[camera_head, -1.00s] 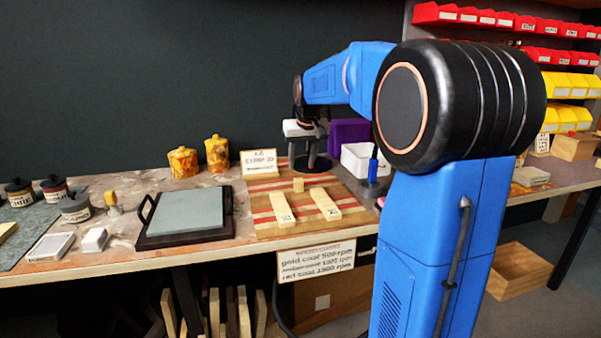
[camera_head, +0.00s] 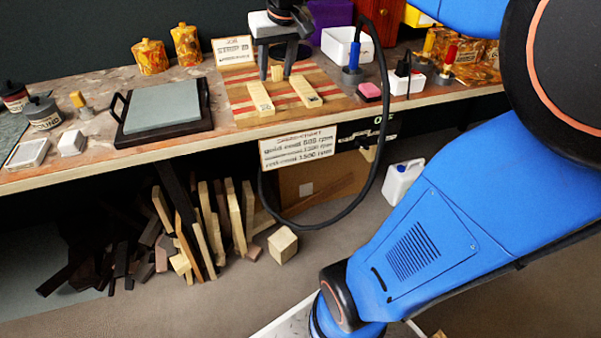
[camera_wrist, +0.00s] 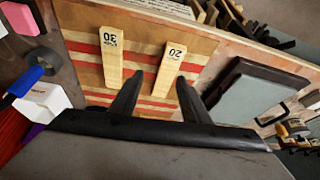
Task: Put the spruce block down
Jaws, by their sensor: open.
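In the wrist view the gripper (camera_wrist: 158,82) also shows spread fingers; I cannot make the small block out there. Two longer pale blocks lie in front on the board, marked 30 (camera_wrist: 112,62) and 20 (camera_wrist: 168,72).
A black tray with a grey-green slab (camera_head: 162,106) is left of the board. A pink block (camera_head: 369,90), a blue-handled tool (camera_head: 354,58) and a white bin (camera_head: 343,46) are right. Amber jars (camera_head: 186,45) stand behind.

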